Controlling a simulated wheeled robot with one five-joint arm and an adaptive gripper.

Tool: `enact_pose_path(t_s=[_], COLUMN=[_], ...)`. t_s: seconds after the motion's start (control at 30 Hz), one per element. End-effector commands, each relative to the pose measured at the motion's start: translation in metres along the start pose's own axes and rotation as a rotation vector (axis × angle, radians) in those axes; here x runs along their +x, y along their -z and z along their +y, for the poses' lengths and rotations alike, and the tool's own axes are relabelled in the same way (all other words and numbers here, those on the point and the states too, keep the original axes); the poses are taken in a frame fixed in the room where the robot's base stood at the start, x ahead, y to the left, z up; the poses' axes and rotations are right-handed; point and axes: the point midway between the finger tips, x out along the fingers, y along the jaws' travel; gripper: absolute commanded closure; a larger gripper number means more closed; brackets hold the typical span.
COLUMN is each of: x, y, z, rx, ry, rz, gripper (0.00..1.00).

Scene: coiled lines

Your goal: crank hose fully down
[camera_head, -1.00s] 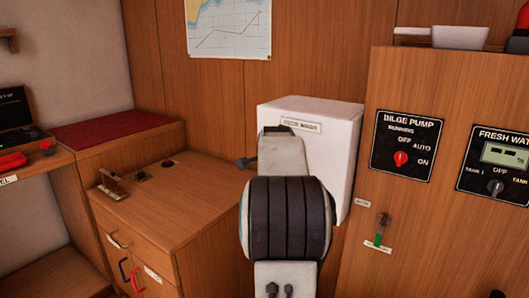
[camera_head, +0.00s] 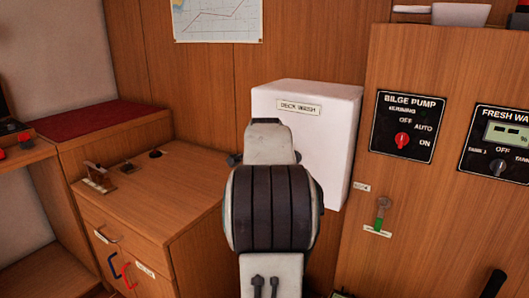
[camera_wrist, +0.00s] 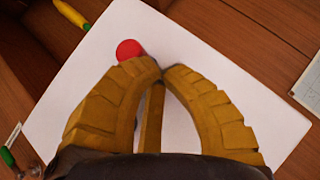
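The white box labelled "DECK WASH" (camera_head: 325,130) stands against the wood wall, with my arm in front of its lower left part. In the wrist view a white panel (camera_wrist: 235,105) fills the middle, with a round red knob (camera_wrist: 129,50) on it. My gripper (camera_wrist: 162,70) has yellow fingers whose tips meet just right of and below the red knob. The tips look shut with nothing between them, and a narrow yellow bar stands behind them. The gripper is hidden in the head view. I cannot make out a hose or a crank arm.
A wood cabinet (camera_head: 150,215) with a small lever (camera_head: 98,176) on top stands left. The right panel carries a bilge pump switch (camera_head: 402,128), a fresh water gauge (camera_head: 507,152) and a green-tipped lever (camera_head: 380,215). A yellow-handled item (camera_wrist: 70,13) shows top left.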

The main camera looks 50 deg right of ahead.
Motion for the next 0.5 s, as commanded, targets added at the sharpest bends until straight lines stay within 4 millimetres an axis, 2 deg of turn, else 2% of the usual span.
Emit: enact_pose_path(t_s=[0.5], x=[0.013], y=[-0.013], z=[0.015], rx=[0.000], ry=[-0.002], rz=[-0.002], gripper=[1.00])
